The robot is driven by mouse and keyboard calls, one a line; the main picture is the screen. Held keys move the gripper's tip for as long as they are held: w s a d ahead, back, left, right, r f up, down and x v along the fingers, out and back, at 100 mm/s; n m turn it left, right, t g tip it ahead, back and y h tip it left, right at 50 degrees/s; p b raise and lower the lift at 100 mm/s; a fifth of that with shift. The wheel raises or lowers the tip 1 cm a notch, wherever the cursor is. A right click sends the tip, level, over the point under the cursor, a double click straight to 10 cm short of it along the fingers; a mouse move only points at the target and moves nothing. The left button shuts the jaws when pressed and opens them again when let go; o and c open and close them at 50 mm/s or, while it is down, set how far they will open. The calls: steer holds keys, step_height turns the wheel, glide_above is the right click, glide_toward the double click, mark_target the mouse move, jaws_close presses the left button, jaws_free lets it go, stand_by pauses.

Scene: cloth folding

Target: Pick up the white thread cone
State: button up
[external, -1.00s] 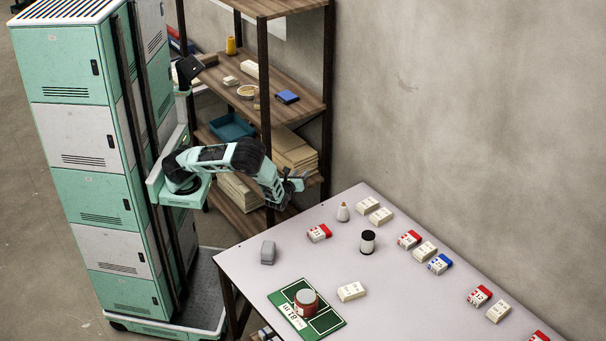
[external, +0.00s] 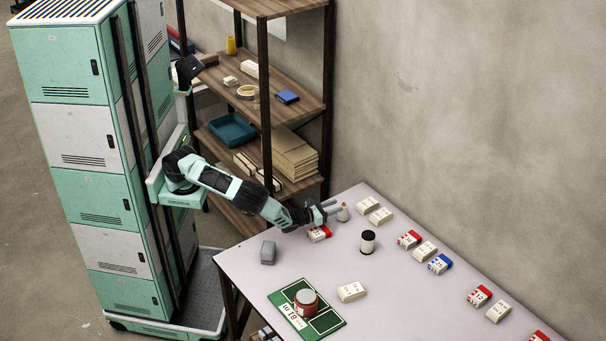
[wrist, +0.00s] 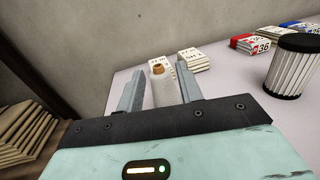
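The white thread cone (external: 343,212) stands upright on the table near its far left edge, with a brownish tip. In the wrist view the cone (wrist: 163,88) shows between the two grey fingers of my gripper (wrist: 160,90). The fingers are apart, one to each side of it, with a visible gap at each side. In the external view my gripper (external: 332,209) is low over the table, its fingertips at the cone. Whether the fingertips reach fully around the cone is hard to tell. The cone's lower part is hidden by the gripper in the wrist view.
A red-and-white box (external: 319,233) lies just under my wrist. White card stacks (external: 368,205) sit right behind the cone. A black-topped ribbed white cylinder (external: 367,242) stands to the right. A grey block (external: 268,252) and a green board (external: 324,322) with a red tin are nearer the front.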

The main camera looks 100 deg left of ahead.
mark_target(344, 203)
steer(key=x, duration=0.5)
steer(key=shift+a+f, duration=0.2)
steer(key=shift+s, duration=0.1)
steer(key=shift+c, duration=0.3)
jaws_close()
steer(key=shift+r, duration=0.15)
